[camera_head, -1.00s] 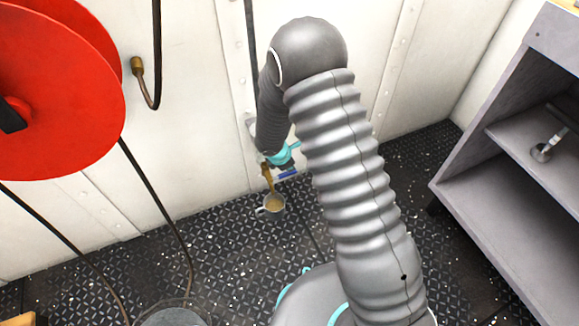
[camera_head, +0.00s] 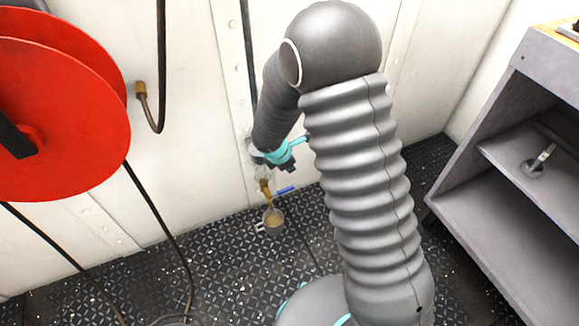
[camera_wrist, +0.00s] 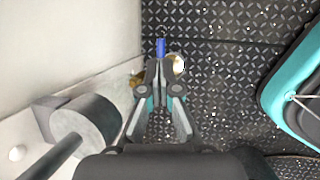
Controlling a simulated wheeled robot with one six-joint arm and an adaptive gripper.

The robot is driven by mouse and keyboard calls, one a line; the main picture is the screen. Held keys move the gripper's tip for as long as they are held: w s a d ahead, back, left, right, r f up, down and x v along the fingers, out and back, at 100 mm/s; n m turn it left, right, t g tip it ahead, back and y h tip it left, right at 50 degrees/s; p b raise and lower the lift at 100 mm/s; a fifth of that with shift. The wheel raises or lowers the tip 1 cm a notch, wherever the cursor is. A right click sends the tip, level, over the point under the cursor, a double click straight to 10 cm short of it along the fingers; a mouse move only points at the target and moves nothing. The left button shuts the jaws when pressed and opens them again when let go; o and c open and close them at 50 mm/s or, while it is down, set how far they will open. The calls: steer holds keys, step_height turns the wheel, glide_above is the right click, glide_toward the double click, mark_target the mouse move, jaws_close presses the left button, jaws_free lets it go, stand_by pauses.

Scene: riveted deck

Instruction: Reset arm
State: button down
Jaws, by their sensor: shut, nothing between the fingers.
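My arm reaches toward the white wall, bent over at the elbow. My gripper shows in the wrist view (camera_wrist: 158,85) with its dark fingers together and nothing between them. Ahead of the fingers in the wrist view is the blue handle (camera_wrist: 160,47) of a brass tap, also in the head view (camera_head: 284,190). The brass tap (camera_head: 265,187) comes out of the wall. A metal mug (camera_head: 272,222) with tan liquid is below the spout; its rim shows in the wrist view (camera_wrist: 178,64).
A red hose reel (camera_head: 75,90) is on the left, with dark hoses hanging down. A grey shelf unit (camera_head: 490,190) stands on the right with a small metal item (camera_head: 537,160) on its shelf.

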stand_by(0.3)
steer(key=s+d+r+m+y, duration=0.1)
steer(key=s+d+r+m, duration=0.4)
steer(key=s+r+m, duration=0.2)
steer(key=s+d+r+m+t, duration=0.1)
steer(key=s+d+r+m, duration=0.4)
steer(key=r, duration=0.8)
steer(key=s+d+r+m+y, duration=0.1)
steer(key=s+d+r+m, duration=0.5)
steer(key=s+r+m, duration=0.4)
steer(key=s+m, duration=0.1)
steer(key=s, duration=0.3)
steer(key=shift+s+r+t+y, duration=0.25)
steer(key=shift+s+t+y, duration=0.05)
steer(key=shift+s+t, duration=0.1)
